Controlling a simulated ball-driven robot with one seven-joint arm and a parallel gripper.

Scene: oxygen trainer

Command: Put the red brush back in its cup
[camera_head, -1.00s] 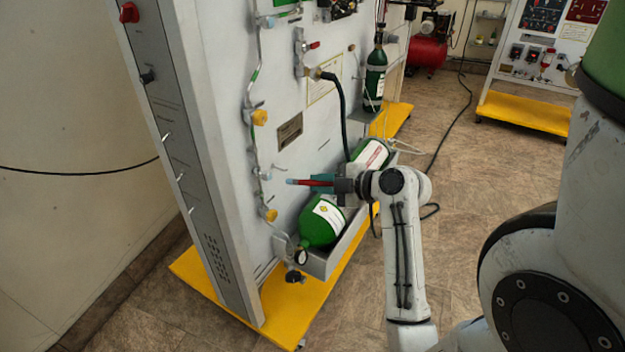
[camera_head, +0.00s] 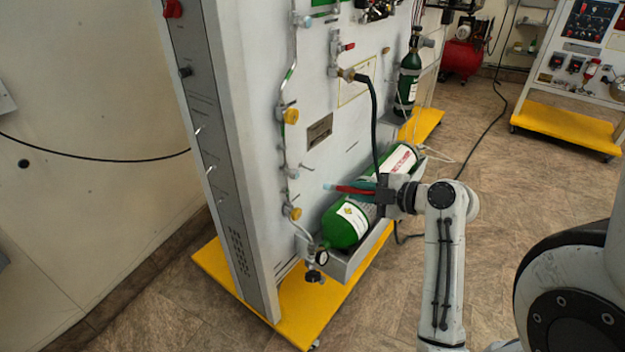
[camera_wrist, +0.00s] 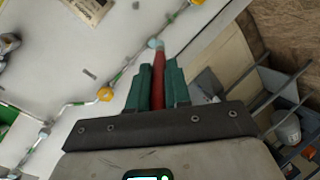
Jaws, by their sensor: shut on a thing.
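The red brush (camera_wrist: 158,80) is held between the two green fingers of my gripper (camera_wrist: 157,86) in the wrist view. Its pale blue tip points away from the gripper. In the head view the red brush (camera_head: 352,189) lies roughly level, its tip to the left. My gripper (camera_head: 362,188) is shut on it, in front of the white trainer panel and above the green cylinder in the tray. The brush's rear end is hidden by the gripper. I cannot make out the brush's cup in either view.
The white trainer panel (camera_head: 330,160) with pipes and yellow knobs stands on a yellow base (camera_head: 290,312). A green cylinder (camera_head: 345,226) lies in a grey tray (camera_head: 352,262) below my gripper. A cluttered shelf (camera_wrist: 285,120) shows at right in the wrist view. Floor is open to the right.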

